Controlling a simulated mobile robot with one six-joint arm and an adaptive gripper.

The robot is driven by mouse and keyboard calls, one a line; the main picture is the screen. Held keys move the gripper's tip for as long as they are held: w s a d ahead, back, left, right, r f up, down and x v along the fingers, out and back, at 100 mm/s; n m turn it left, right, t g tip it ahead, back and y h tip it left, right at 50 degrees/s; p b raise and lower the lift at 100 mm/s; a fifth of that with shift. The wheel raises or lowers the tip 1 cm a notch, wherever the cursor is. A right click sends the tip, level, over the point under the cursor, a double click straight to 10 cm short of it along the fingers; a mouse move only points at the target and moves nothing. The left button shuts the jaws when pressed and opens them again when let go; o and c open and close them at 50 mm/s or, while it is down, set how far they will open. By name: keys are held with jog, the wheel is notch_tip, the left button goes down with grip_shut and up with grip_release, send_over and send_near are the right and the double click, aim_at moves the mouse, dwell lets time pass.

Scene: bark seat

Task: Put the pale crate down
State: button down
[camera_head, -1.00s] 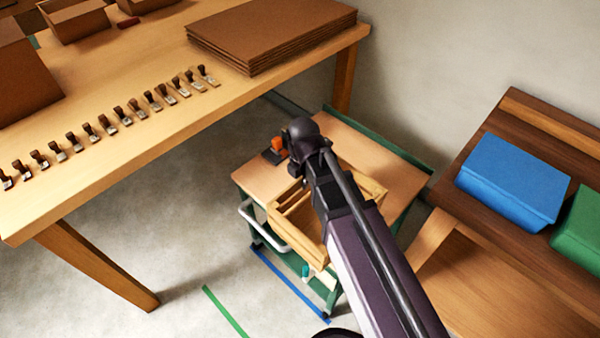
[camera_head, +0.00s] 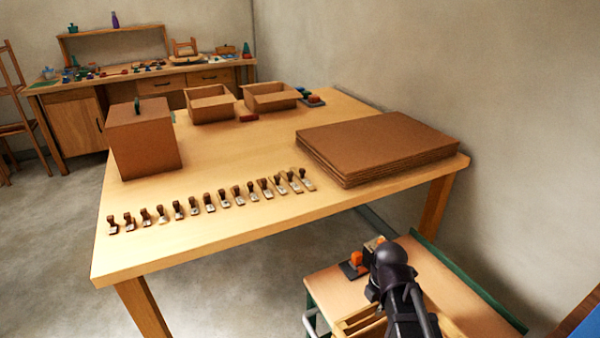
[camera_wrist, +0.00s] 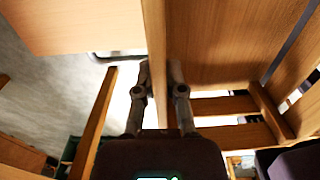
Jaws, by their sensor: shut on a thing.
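The pale crate (camera_head: 358,322) is a slatted light-wood box. In the head view its corner shows at the bottom edge, over the top of a small green-framed cart (camera_head: 335,290); my arm hides much of it. In the wrist view my gripper (camera_wrist: 159,72) has one finger on each side of the crate's upright wooden wall (camera_wrist: 154,35) and is shut on it. More crate slats (camera_wrist: 225,105) show to the right. I cannot tell whether the crate's bottom touches the cart top. My fingers are hidden behind my arm in the head view.
An orange-topped item (camera_head: 356,260) stands on the cart beside my wrist. A large table (camera_head: 240,165) behind the cart bears a row of stamps (camera_head: 210,202), stacked brown boards (camera_head: 375,145) and brown boxes. A wall is at the right. Open floor (camera_head: 230,275) lies left of the cart.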

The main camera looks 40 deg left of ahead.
notch_tip(320, 180, up, 32)
jog(key=p, duration=3.1)
